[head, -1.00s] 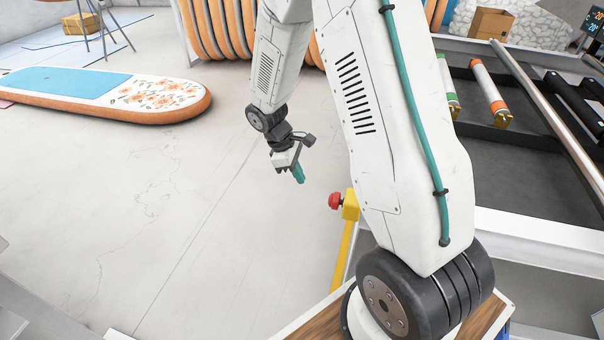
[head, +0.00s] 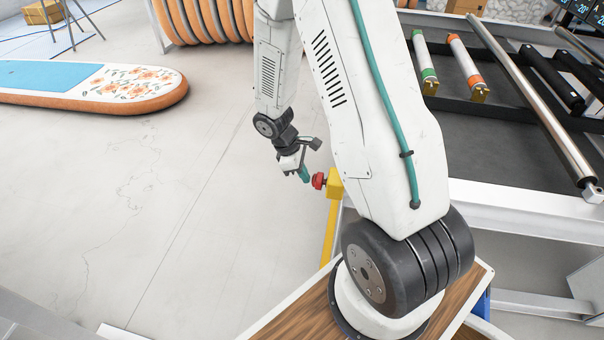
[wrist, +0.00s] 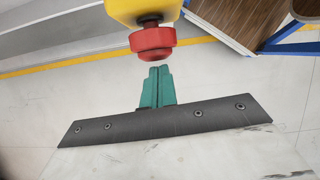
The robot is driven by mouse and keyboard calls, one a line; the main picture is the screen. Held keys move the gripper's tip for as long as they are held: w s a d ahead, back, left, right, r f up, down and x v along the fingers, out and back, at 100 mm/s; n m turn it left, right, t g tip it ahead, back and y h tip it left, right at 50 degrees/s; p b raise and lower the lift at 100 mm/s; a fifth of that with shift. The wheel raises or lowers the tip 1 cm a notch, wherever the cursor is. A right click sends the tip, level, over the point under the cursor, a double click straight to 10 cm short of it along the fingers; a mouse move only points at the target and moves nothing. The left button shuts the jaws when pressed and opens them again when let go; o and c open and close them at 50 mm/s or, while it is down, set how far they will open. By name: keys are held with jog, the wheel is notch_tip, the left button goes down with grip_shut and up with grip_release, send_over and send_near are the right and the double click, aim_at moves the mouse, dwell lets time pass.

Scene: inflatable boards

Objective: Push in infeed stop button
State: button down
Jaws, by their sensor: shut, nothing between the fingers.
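The infeed stop button is a red mushroom button (head: 318,181) on a yellow box (head: 335,184) at the top of a yellow post. In the wrist view the red button (wrist: 152,43) shows at the top middle, with a dark neck between it and the yellow box (wrist: 143,10). My gripper (head: 305,176) is just left of the button in the head view. In the wrist view its teal fingers (wrist: 159,73) are together and empty, pointing at the button's face. They look very close to it; I cannot tell whether they touch.
A conveyor frame (head: 500,195) with rollers stands to the right. An orange-edged inflatable board (head: 100,90) lies on the floor at left. The floor left of the post is clear.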

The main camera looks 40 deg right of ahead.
jog(key=shift+s+d, duration=0.65)
jog(key=shift+s, duration=0.35)
jog(key=w+a+r, duration=0.5)
jog(key=w+r, duration=0.2)
jog(key=r, duration=0.2)
jog(key=shift+a+r, duration=0.15)
jog(key=shift+a, duration=0.1)
jog(key=shift+s, duration=0.1)
